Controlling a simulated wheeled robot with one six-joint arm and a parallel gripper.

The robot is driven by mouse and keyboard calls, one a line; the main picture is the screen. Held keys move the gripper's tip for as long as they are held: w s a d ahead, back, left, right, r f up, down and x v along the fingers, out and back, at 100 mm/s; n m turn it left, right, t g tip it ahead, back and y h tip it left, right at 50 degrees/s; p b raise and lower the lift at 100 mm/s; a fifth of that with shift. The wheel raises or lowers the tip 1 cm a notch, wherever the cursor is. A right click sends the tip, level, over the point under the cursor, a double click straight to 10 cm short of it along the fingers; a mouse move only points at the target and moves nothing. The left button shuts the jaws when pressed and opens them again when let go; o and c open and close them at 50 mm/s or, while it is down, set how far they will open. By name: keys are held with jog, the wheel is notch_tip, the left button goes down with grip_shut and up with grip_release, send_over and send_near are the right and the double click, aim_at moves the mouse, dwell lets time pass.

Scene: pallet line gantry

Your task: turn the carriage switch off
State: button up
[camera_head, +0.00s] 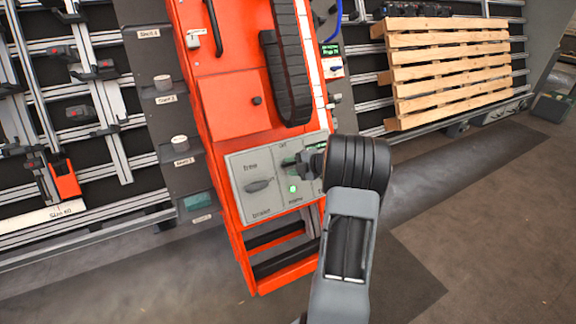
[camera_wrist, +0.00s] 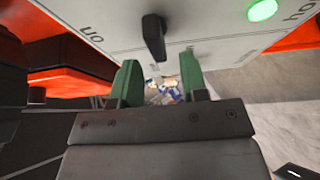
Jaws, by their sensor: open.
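The grey control panel (camera_head: 243,165) sits on the red carriage (camera_head: 225,100). Its left knob (camera_head: 258,186) lies between the labels "free" and "brake". A second switch lies to the right, below an "off" label, mostly hidden by my gripper (camera_head: 304,162). In the wrist view a black switch handle (camera_wrist: 154,38) stands out from the panel, with an "on" label, upside down, to its left. My gripper (camera_wrist: 161,75) is open, its two green fingers apart and empty. The handle appears just beyond the gap between the fingertips; contact cannot be told.
A green lamp (camera_head: 292,188) is lit on the panel and shows in the wrist view (camera_wrist: 262,10). A black cable chain (camera_head: 290,75) hangs above the panel. A wooden pallet (camera_head: 450,70) leans on the rack at right. The floor (camera_head: 480,200) at right is clear.

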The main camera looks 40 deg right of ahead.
jog(key=p+v, duration=0.2)
jog(key=v, duration=0.9)
jog(key=shift+s, duration=0.2)
jog(key=shift+d, duration=0.2)
